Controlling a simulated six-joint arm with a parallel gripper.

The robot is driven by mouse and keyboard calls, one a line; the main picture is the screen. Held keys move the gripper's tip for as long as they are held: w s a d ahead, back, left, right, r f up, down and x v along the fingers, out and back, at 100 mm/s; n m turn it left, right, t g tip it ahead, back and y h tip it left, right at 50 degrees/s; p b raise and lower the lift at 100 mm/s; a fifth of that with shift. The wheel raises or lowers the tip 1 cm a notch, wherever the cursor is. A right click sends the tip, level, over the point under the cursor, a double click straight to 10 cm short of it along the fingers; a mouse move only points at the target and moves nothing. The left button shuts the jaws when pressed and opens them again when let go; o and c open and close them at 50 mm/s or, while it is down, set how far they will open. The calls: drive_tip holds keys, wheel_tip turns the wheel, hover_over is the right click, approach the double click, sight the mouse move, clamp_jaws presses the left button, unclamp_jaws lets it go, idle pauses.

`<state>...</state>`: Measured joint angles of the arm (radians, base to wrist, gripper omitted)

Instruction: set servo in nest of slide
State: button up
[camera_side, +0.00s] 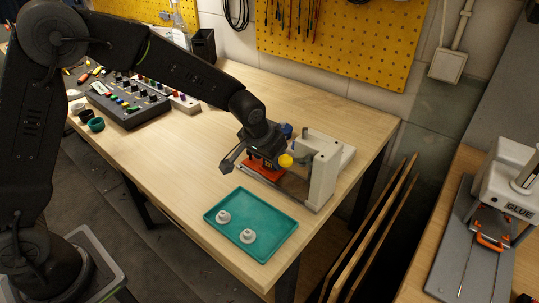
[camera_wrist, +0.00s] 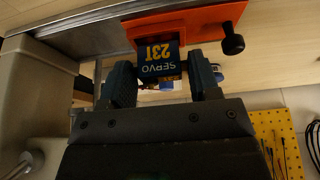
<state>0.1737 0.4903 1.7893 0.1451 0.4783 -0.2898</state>
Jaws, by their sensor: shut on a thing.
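The servo (camera_wrist: 160,62) is a dark blue block with yellow "23T" and white "SERVO" lettering. My gripper (camera_wrist: 161,75) is shut on it, one finger on each side. The orange slide (camera_wrist: 205,20) has a notch, its nest, and the servo's end is at this notch in the wrist view. I cannot tell how deep it sits. The slide also shows in the side view (camera_side: 262,168), below my gripper (camera_side: 262,152), which hides most of the servo there. A black knob (camera_wrist: 232,40) stands on the slide's corner.
A pale upright stand (camera_side: 324,175) rises close to the right of my gripper. A yellow round part (camera_side: 285,160) is between them. A teal tray (camera_side: 270,247) with two pale round parts lies in front. The bench to the left is clear up to a control box (camera_side: 128,105).

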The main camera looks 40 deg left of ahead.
drive_tip(key=shift+f, duration=0.75)
idle(1.8)
drive_tip(key=o, duration=1)
drive_tip(key=shift+r, duration=0.15)
drive_tip(key=shift+r, duration=3.4)
drive_tip(key=shift+r, duration=0.1)
drive_tip(key=s+a+r, duration=0.3)
drive_tip(key=s+r, duration=0.2)
drive_tip(key=s, duration=0.2)
drive_tip(key=s+a+r, duration=0.2)
drive_tip(key=s+r, duration=0.3)
drive_tip(key=s, duration=0.2)
drive_tip(key=shift+t, duration=0.5)
drive_tip(key=s, duration=0.4)
drive_tip(key=s+a, duration=0.1)
drive_tip(key=s, duration=0.4)
drive_tip(key=s+a, duration=0.1)
drive_tip(key=s, duration=0.4)
drive_tip(key=shift+a+f, duration=0.15)
drive_tip(key=shift+f, duration=0.05)
